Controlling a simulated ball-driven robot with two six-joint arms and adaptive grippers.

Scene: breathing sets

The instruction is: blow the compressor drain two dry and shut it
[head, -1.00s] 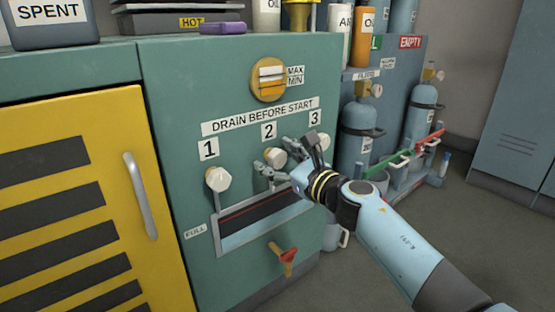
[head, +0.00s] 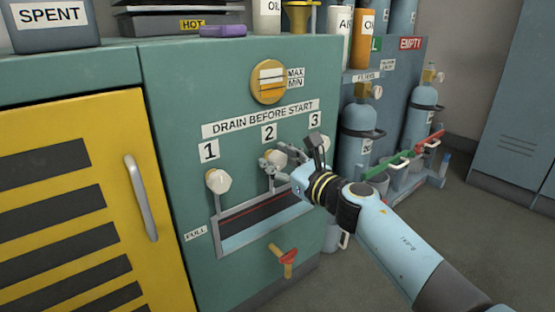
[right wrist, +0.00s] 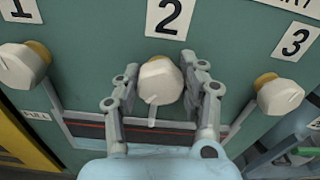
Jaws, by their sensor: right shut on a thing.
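The teal compressor panel (head: 180,110) carries three white drain knobs under the label DRAIN BEFORE START. The drain two knob (head: 277,157) sits below the number 2, partly covered by my fingers. My right gripper (head: 278,160) is shut on it. In the right wrist view the knob (right wrist: 158,80) stands between the two fingers, with a thin pale piece pointing down below it; I cannot tell whether that is a pointer or a stream. Below the knobs is a long window (head: 258,222) marked FULL at its left, dark above and pale blue below. My left gripper is out of view.
Knob one (head: 218,181) is left of the gripper; knob three (right wrist: 281,95) is close on the right. A red-and-yellow valve handle (head: 288,259) juts out below the window. Gas cylinders (head: 357,140) stand at the right. The floor in front is clear.

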